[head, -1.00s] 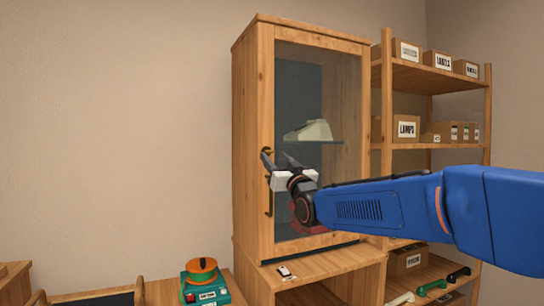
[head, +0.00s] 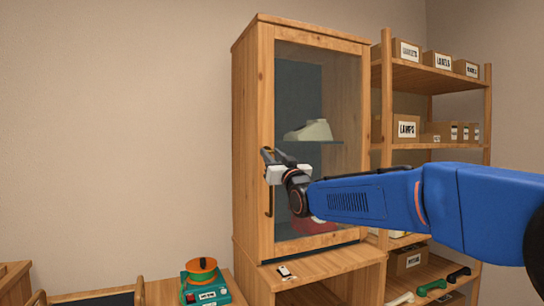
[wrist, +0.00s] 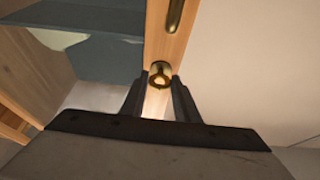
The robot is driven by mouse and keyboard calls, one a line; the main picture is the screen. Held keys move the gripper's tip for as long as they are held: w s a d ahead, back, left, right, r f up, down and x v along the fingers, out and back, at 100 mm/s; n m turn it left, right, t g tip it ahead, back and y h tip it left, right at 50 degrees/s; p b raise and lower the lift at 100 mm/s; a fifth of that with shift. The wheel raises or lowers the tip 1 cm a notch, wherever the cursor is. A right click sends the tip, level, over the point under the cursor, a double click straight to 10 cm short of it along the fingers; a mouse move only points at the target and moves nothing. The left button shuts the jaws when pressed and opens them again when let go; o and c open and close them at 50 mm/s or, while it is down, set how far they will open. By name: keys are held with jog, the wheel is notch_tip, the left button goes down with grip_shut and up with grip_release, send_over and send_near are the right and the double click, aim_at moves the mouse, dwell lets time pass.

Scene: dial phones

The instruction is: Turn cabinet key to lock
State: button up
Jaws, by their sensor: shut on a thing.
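The tall wooden cabinet (head: 252,130) has a closed glass door (head: 340,90). My gripper (head: 268,158) is at the left stile of this door, just above the brass handle (head: 268,203). In the wrist view my gripper (wrist: 160,82) has its dark fingertips on either side of a round brass lock piece (wrist: 161,70), with the handle (wrist: 176,14) beyond it. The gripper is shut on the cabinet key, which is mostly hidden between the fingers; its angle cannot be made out.
A pale phone (head: 310,130) and a red thing (head: 300,228) show behind the glass. Shelves with boxes (head: 408,128) stand at the right. A teal device with an orange reel (head: 203,272) sits low at the left. The wall side left of the cabinet is free.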

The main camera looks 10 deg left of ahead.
jog(key=shift+n, duration=0.3)
jog(key=n+g+y, duration=0.1)
jog(key=n+g, duration=0.1)
jog(key=n, duration=0.3)
jog(key=n+g+y, duration=0.2)
jog(key=n, duration=0.4)
jog(key=n+g+y, duration=0.1)
jog(key=n+g, duration=0.2)
jog(key=n, duration=0.2)
jog(key=shift+w+d+r+n, duration=0.15)
jog(key=shift+d+r+n, duration=0.15)
jog(key=shift+d, duration=0.05)
jog(key=shift+n+g+h, duration=0.2)
jog(key=shift+n+g, duration=0.25)
jog(key=shift+n, duration=0.85)
jog(key=shift+n+g+h, duration=0.2)
jog(key=shift+n+g, duration=0.25)
jog(key=shift+n, duration=0.85)
jog(key=o, duration=1)
jog(key=shift+o, duration=0.2)
